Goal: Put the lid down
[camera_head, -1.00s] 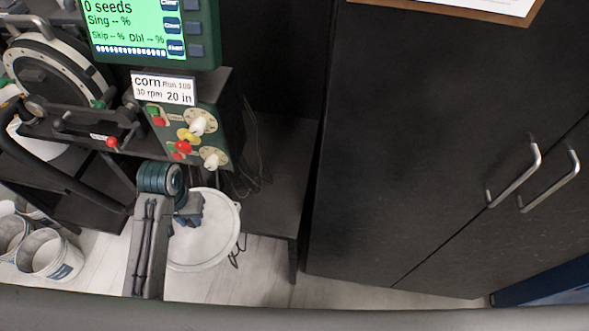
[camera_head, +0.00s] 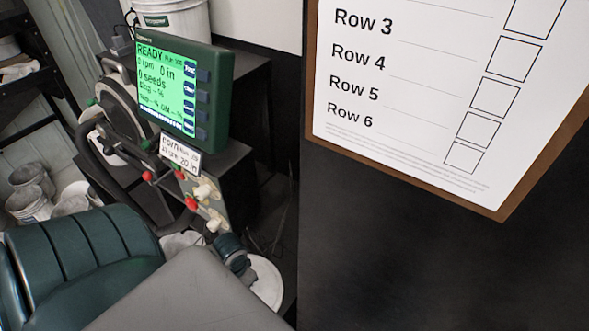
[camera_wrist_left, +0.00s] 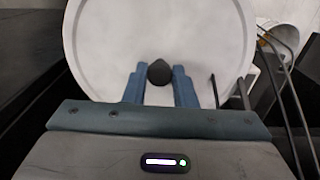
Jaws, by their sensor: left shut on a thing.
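The lid is a round white disc (camera_wrist_left: 160,30) with a raised rim and a dark knob (camera_wrist_left: 159,72) in the left wrist view. My left gripper (camera_wrist_left: 160,84) is shut on that knob, with one blue finger on each side. In the head view, part of the white lid (camera_head: 268,284) shows low in the middle, beyond my left arm. My arm hides the rest of it and the fingertips there. I cannot tell whether the lid touches anything below. My right gripper is not in view.
The seed meter stand with its green monitor (camera_head: 178,88) and knob panel (camera_head: 203,200) stands close behind the lid. A clipboard sheet (camera_head: 420,80) hangs on the dark cabinet (camera_head: 390,250) at right. White buckets (camera_head: 28,205) stand at far left.

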